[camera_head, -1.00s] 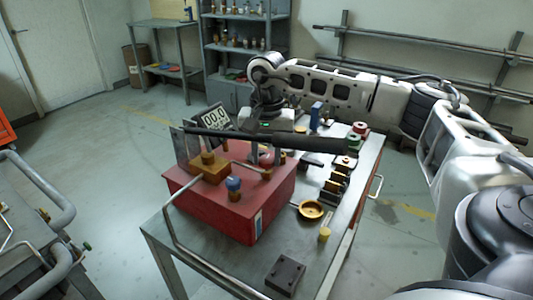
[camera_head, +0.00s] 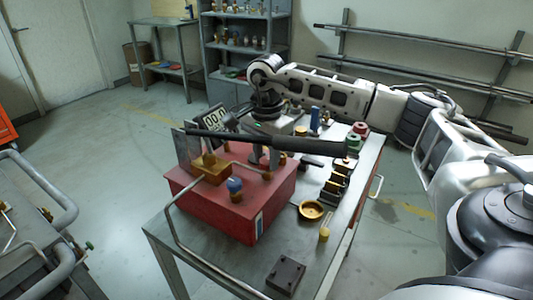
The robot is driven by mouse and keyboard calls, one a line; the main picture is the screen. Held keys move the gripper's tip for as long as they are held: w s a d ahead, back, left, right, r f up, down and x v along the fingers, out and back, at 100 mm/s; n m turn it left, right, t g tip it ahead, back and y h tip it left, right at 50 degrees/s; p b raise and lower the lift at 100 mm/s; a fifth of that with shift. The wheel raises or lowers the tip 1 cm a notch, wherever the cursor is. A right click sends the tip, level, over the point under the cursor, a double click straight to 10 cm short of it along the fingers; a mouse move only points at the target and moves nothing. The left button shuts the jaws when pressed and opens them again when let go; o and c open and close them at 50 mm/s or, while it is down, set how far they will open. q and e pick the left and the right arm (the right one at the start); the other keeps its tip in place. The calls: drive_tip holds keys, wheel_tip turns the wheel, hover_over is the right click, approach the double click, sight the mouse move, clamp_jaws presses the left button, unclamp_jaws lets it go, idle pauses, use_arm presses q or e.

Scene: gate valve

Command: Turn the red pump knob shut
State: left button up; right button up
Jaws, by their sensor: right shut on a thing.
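The red pump box (camera_head: 225,205) sits on the grey cart, with a long black pump handle (camera_head: 300,145) above it. My right gripper (camera_head: 266,163) points down over the back right of the box, behind the handle. The handle crosses in front of it and hides part of its jaws. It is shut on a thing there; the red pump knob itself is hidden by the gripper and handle. A blue-capped fitting (camera_head: 235,186) and a brass block (camera_head: 210,168) are on the box top. A digital display (camera_head: 214,119) stands behind. My left gripper is not in view.
The cart top (camera_head: 255,270) also holds a brass dish (camera_head: 311,210), a dark block (camera_head: 286,273), a small yellow-topped part (camera_head: 324,232), and red and green spools (camera_head: 356,135). Another cart rail (camera_head: 50,190) is at left. Open floor lies between the carts and the shelves.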

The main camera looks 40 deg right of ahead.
sight(267, 160)
drive_tip(key=shift+r+m, duration=0.1)
drive_tip(key=shift+m, duration=1)
drive_tip(key=o, duration=1)
drive_tip(key=shift+c, duration=0.2)
wheel_tip(267, 160, up, 16)
drive_tip(key=p, duration=0.1)
drive_tip(key=shift+p, duration=0.4)
